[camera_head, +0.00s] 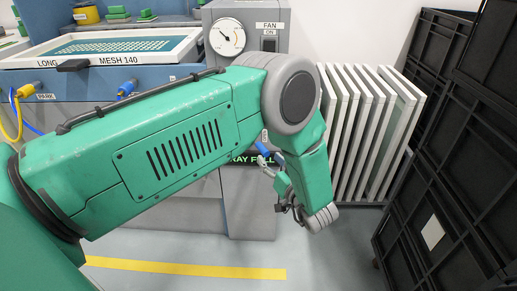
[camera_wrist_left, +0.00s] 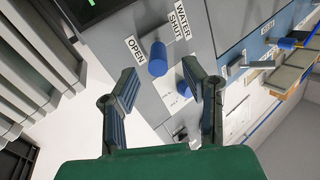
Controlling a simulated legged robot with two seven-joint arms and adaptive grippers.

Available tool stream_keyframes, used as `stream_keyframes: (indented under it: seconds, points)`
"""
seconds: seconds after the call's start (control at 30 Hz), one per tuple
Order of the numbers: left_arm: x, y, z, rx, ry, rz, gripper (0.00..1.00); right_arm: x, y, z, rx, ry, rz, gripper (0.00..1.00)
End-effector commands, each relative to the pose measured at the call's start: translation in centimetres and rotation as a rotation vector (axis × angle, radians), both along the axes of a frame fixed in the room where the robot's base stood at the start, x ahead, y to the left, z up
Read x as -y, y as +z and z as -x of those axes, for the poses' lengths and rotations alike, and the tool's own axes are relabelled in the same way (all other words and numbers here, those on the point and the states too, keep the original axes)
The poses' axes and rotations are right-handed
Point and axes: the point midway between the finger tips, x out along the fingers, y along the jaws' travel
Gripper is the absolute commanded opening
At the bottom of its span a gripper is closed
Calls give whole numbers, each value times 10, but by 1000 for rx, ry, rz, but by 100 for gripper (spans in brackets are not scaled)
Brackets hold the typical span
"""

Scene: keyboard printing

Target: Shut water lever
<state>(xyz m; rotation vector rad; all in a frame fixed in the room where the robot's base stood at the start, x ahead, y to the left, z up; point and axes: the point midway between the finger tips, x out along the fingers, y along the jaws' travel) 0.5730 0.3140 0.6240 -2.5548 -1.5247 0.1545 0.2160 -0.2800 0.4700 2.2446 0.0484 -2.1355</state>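The water lever shows in the left wrist view as a blue cylindrical handle (camera_wrist_left: 157,60) on a grey panel. An OPEN label (camera_wrist_left: 136,50) is at its left and a SHUT label (camera_wrist_left: 181,22) is at its upper right, beside the word WATER. My left gripper (camera_wrist_left: 160,72) is open, with one finger on each side of the handle in the picture. I cannot tell whether it touches the handle. In the head view my left gripper (camera_head: 284,186) hangs in front of the grey cabinet, close to a blue handle (camera_head: 263,149). My right gripper is not in view.
A gauge box marked FAN (camera_head: 246,35) stands above. White frames (camera_head: 365,125) lean in a rack at right, beside black crates (camera_head: 430,160). A screen marked MESH 140 (camera_head: 110,45) lies at the left.

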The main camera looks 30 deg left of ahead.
Motion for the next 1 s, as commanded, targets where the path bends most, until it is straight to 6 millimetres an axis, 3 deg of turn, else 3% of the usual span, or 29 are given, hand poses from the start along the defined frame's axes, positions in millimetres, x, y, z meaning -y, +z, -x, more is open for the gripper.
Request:
stream_keyframes:
  seconds: [0.2, 0.4, 0.83, 0.87, 0.93, 0.97, 1.0]
  points:
    - [-38, -1, -23, 2, 0, -6, 39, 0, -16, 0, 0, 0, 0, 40]
    - [-63, 0, -37, 0, -2, -5, 39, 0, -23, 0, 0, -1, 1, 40]
    - [-72, 1, -41, 0, -3, -4, 39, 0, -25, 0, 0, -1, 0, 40]
    - [-72, 1, -41, 0, -3, -4, 32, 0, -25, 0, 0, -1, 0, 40]
    - [-72, 1, -41, 0, -3, -4, 8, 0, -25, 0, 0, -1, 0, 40]
    - [-71, 1, -41, -1, -3, -5, 0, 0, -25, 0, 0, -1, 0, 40]
    - [-71, 1, -41, -1, -3, -5, 0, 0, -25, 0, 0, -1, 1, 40]
